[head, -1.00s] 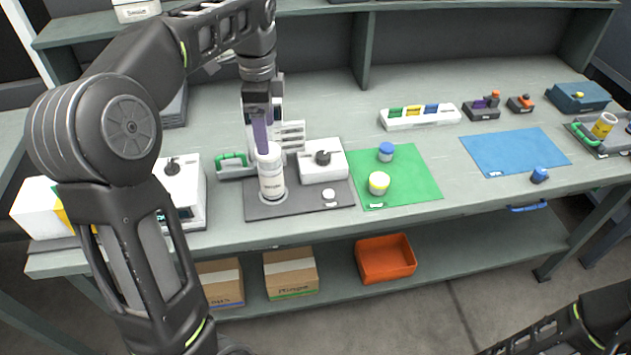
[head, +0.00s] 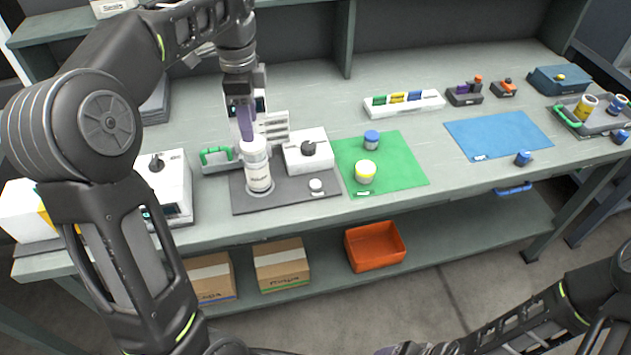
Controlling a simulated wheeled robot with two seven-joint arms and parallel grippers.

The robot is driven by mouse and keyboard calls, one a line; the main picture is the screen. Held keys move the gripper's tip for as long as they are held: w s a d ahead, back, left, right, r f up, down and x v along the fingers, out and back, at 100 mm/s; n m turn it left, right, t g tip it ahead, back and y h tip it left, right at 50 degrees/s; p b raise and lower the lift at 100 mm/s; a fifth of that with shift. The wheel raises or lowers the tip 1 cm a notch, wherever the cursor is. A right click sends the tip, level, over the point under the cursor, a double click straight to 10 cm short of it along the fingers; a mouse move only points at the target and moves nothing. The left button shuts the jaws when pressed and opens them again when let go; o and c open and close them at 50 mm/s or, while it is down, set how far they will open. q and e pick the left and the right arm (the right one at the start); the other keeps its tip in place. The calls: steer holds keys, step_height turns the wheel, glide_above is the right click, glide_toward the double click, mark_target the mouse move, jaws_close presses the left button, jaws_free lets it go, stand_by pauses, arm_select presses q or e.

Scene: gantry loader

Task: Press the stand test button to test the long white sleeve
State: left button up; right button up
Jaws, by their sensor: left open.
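The long white sleeve (head: 258,172) stands upright on the dark grey stand base (head: 285,201) at the left middle of the bench. My left gripper (head: 248,132), with purple fingers, is open at the top of the sleeve; I cannot tell whether it touches it. A round white button (head: 316,184) lies on the right front of the base, clear of the gripper. I take it as the stand test button. A white box with a dark knob (head: 308,150) is behind it. My right arm enters at the lower right; its gripper, low at the bottom edge, is mostly cut off.
A blue mat (head: 495,135) is farther right. A white device (head: 165,187) stands to the left. An orange bin (head: 375,247) is on the lower shelf.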

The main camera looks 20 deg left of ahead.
arm_select(q)
jaws_close()
stand_by(1.2)
